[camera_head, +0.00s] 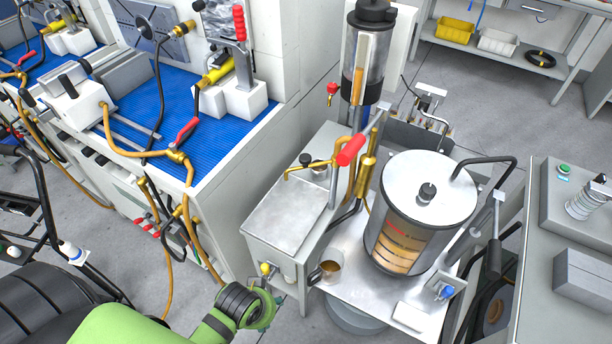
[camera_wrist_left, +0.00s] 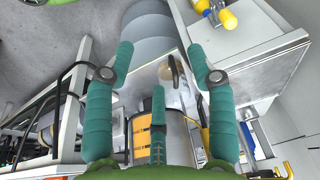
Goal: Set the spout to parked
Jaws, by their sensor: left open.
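The spout appears to be the thin brass pipe (camera_head: 306,166) over the grey steel box (camera_head: 290,222) in the head view. It reaches left from the upright with a red-handled lever (camera_head: 351,150), and its tip bends down over the box's top. My left gripper (camera_head: 262,302) is low, in front of the box near its yellow-knobbed valve (camera_head: 266,269), well below the spout. In the left wrist view the teal fingers (camera_wrist_left: 160,62) are spread with nothing between them. A brass piece (camera_wrist_left: 268,173) at that view's lower right may belong to the spout. My right gripper is not seen.
A lidded clear drum (camera_head: 425,215) stands right of the box, with a small metal cup (camera_head: 330,268) on the bench beside it. A clear cylinder (camera_head: 370,55) rises behind. A blue-topped workbench (camera_head: 190,110) is at left, with hoses hanging from it.

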